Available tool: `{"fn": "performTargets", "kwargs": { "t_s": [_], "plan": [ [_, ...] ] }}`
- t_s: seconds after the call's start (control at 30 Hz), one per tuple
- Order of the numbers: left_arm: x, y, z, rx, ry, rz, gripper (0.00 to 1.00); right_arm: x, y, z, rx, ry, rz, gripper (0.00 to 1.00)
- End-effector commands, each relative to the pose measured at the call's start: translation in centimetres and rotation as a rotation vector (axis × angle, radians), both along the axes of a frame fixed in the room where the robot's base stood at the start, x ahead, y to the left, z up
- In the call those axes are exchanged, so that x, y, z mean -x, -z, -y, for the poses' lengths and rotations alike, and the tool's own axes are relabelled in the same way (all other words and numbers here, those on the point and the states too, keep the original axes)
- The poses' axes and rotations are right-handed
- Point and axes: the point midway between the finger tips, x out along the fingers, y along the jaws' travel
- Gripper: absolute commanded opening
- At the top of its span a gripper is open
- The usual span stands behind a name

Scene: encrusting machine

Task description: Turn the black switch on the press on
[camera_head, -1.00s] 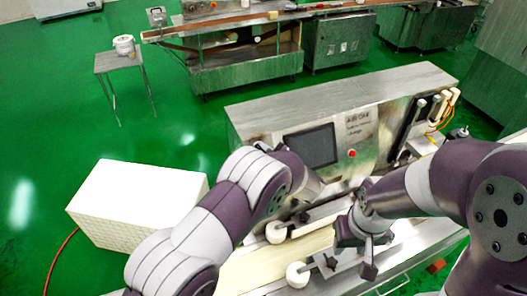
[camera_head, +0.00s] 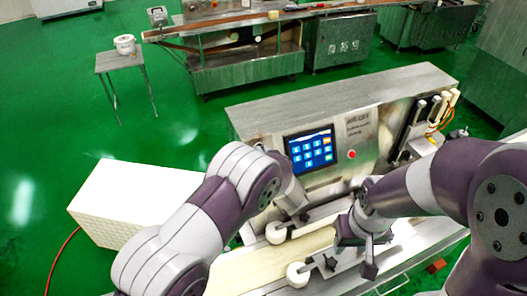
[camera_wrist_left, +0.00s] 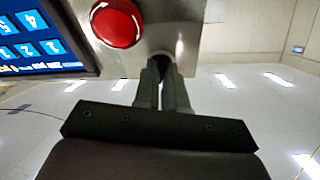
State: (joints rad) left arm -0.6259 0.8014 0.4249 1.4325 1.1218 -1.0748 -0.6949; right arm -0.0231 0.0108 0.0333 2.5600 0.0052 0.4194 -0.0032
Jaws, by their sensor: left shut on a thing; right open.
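The press (camera_head: 345,98) is a steel machine whose touch screen (camera_head: 309,149) is lit blue with several icons. The left wrist view shows a corner of the lit screen (camera_wrist_left: 38,38) and a red button (camera_wrist_left: 117,22) on the steel panel. My left gripper (camera_wrist_left: 162,68) is shut at the panel, right of and below the red button in that view. The black switch is hidden between its fingertips, with only a dark spot showing there. In the head view my left arm covers that gripper. My right gripper (camera_head: 357,252) is open and empty above the conveyor.
A pale conveyor belt (camera_head: 262,266) with white rollers (camera_head: 298,274) lies in front of the press. A white box (camera_head: 135,200) stands on the green floor at left. A small table (camera_head: 118,62) with a white tub stands behind. Open floor lies between them.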

Motion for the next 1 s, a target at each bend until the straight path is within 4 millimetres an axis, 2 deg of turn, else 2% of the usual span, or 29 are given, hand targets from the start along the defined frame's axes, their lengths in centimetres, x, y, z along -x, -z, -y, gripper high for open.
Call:
{"fn": "performTargets", "kwargs": {
  "t_s": [0.03, 0.5, 1.0],
  "plan": [
    [0.3, 0.6, -0.3, -0.039, 0.017, -0.031, 0.0, 0.0, -0.3, 0.0, 0.0, 0.0, 0.0, 0.43],
    [0.4, 0.6, -0.5, -0.335, 0.179, -0.156, 0.0, 0.0, -1.8, 0.0, 0.0, 0.0, 0.0, 0.43],
    [0.4, 0.6, -0.5, -0.439, 0.236, -0.198, 0.0, 0.0, -2.2, 0.0, 0.0, 0.0, 0.0, 0.43]
  ]
}}
